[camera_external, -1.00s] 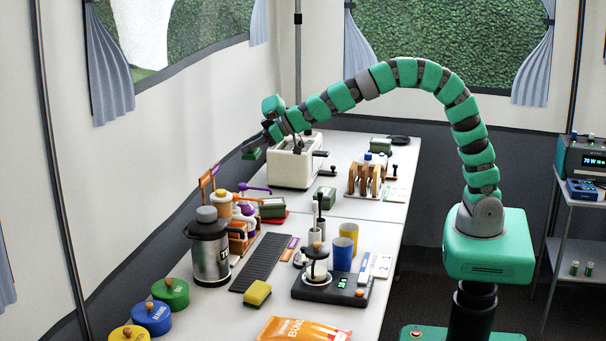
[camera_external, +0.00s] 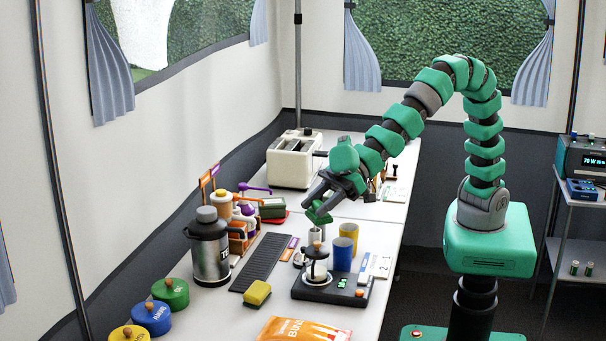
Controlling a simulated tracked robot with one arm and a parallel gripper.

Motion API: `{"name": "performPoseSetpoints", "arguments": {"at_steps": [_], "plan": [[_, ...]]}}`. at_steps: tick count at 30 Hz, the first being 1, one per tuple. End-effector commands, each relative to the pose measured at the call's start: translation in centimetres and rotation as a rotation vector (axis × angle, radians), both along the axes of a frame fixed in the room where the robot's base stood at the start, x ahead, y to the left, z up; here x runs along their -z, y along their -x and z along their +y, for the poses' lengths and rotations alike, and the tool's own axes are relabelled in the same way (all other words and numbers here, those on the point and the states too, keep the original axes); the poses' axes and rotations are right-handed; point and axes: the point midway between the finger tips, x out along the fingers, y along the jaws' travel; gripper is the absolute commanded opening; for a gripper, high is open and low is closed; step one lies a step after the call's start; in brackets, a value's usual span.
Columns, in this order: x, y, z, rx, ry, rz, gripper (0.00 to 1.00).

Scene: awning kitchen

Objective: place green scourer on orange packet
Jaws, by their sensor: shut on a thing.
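My gripper (camera_external: 320,199) is shut on the green scourer (camera_external: 319,213) and holds it tilted, in the air over the middle of the table, behind the scale. The jaws partly cover the scourer. The orange packet (camera_external: 300,331) lies flat at the near end of the table, cut off by the bottom of the picture. Its visible top is clear. My gripper is well behind and above the packet.
A black scale (camera_external: 342,294) with a glass pot, blue (camera_external: 342,254) and yellow cups, and a yellow sponge (camera_external: 257,292) stand between gripper and packet. A steel flask (camera_external: 209,255) and lidded canisters (camera_external: 152,318) line the left. A white toaster (camera_external: 291,164) stands behind.

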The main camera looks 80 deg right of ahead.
Motion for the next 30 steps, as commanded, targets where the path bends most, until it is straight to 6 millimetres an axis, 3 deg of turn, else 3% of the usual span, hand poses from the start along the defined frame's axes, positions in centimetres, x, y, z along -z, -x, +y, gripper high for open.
{"name": "performPoseSetpoints", "arguments": {"at_steps": [3, 13, 27, 30], "plan": [[-0.1, 3.8, 2.0, -0.058, 0.000, -0.002, 0.20], [-0.1, 10.2, 4.8, -0.151, -0.004, -0.003, 0.20], [11.3, 9.8, 4.5, -0.145, 0.006, 0.002, 0.20], [12.7, 9.8, 4.6, -0.144, 0.000, -0.002, 0.20]]}}
